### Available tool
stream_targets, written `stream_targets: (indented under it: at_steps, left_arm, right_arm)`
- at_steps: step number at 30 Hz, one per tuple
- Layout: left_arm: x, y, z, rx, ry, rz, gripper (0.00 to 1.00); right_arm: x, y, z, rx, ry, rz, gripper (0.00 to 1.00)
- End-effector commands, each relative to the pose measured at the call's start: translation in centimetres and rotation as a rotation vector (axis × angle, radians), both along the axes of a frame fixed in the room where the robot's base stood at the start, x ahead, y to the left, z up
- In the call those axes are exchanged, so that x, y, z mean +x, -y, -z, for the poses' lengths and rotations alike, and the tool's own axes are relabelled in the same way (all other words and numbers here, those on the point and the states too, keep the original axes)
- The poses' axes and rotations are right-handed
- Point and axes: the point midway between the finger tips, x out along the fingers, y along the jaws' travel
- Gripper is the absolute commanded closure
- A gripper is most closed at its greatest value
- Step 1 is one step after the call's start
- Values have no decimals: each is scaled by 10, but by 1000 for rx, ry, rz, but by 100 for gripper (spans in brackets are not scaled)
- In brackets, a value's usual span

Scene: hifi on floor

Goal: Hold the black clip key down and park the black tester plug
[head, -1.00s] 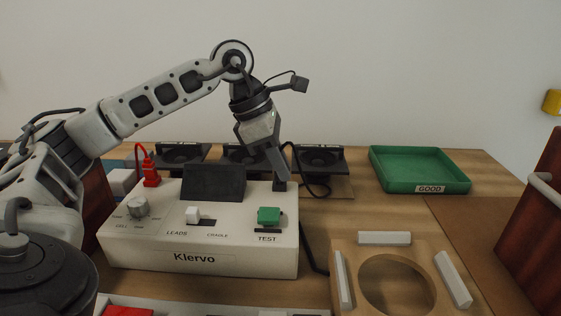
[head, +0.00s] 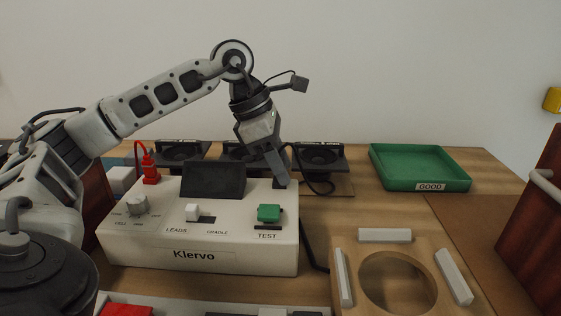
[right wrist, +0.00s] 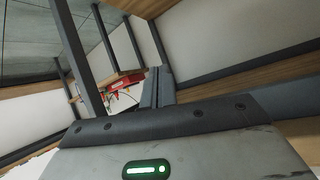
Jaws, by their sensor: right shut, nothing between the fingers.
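The white Klervo tester (head: 200,225) stands on the bench, with a black block that appears to be the black clip key (head: 277,184) at its back right corner. A black lead (head: 318,188) loops behind the fingers; I cannot make out the black tester plug.
A red clip with a red lead (head: 150,172) sits at the tester's back left. Several black round-faced units (head: 320,156) stand behind. A green GOOD tray (head: 420,168) is at back right, a wooden fixture with a round hole (head: 345,250) at front right.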

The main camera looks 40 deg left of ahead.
Motion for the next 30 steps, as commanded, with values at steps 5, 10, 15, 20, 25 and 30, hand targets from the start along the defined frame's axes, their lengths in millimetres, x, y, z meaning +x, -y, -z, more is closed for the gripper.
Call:
stream_targets:
  at_steps: [5, 10, 15, 20, 25, 30]
  left_arm:
    - [0, 0, 0, 0, 0, 0, 60]
    - [0, 0, 0, 0, 0, 0, 60]
    - [-6, -8, -25, 0, 3, -3, 60]
    - [-16, -20, -63, -1, 3, -3, 60]
    - [-27, -32, -101, -1, 3, -1, 60]
    - [-35, -41, -130, -1, 3, -1, 60]
  right_arm:
    - [0, 0, 1, -1, -2, 0, 100]
    - [-2, -1, 3, 5, -16, -3, 100]
    - [3, -4, 0, 0, -28, -15, 100]
    - [1, -1, -14, -2, -7, -5, 100]
    - [1, 3, -35, -6, 31, 8, 100]
    - [-2, 8, -55, -7, 70, 23, 100]
